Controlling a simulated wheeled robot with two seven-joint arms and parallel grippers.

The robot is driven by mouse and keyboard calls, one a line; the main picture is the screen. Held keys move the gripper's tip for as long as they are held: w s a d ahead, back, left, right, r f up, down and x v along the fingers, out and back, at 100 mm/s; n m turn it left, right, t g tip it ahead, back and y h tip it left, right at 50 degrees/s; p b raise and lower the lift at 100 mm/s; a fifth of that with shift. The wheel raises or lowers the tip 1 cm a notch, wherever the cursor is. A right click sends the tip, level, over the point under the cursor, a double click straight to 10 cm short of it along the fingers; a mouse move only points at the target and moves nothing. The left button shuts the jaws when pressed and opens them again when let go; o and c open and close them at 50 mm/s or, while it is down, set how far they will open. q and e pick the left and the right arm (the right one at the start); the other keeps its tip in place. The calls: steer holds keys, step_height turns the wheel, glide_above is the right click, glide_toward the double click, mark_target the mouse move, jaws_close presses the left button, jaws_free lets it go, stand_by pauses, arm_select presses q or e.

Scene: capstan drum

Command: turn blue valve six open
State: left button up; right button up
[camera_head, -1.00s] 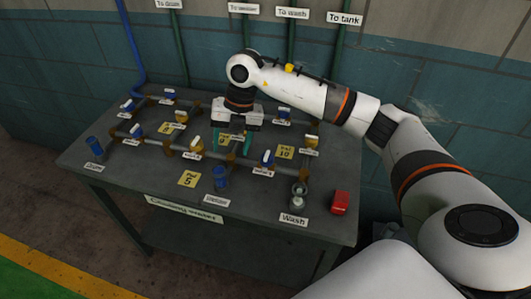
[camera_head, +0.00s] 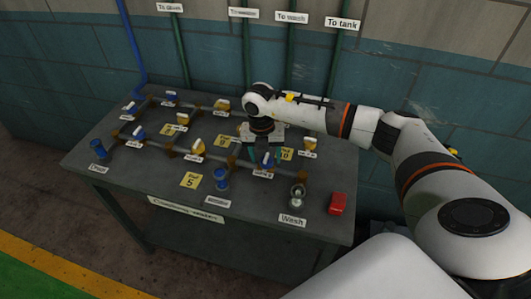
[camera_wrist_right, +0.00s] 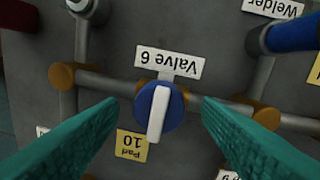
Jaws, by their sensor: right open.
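Blue valve six (camera_head: 267,160) sits on a pipe on the grey bench, with its "Valve 6" label (camera_head: 263,173) in front. In the right wrist view the valve is a blue disc (camera_wrist_right: 169,122) with a white lever (camera_wrist_right: 158,111). The lever lies crosswise to the pipe (camera_wrist_right: 112,84). My right gripper (camera_wrist_right: 159,106) is open, its two green fingers apart on either side of the valve in that view. In the head view my right gripper (camera_head: 262,154) is over the valve, partly hiding it. I cannot tell its exact height. My left gripper is out of view.
Other blue and yellow valves stand on the pipes, with a yellow valve (camera_head: 309,143) to the right. A blue cup-like fitting (camera_head: 222,179), a silver fitting (camera_head: 298,196) and a red box (camera_head: 337,203) are near the front of the bench (camera_head: 130,182).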

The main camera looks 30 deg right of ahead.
steer(key=shift+f, duration=0.4)
steer(key=shift+c, duration=0.6)
steer(key=c, duration=0.9)
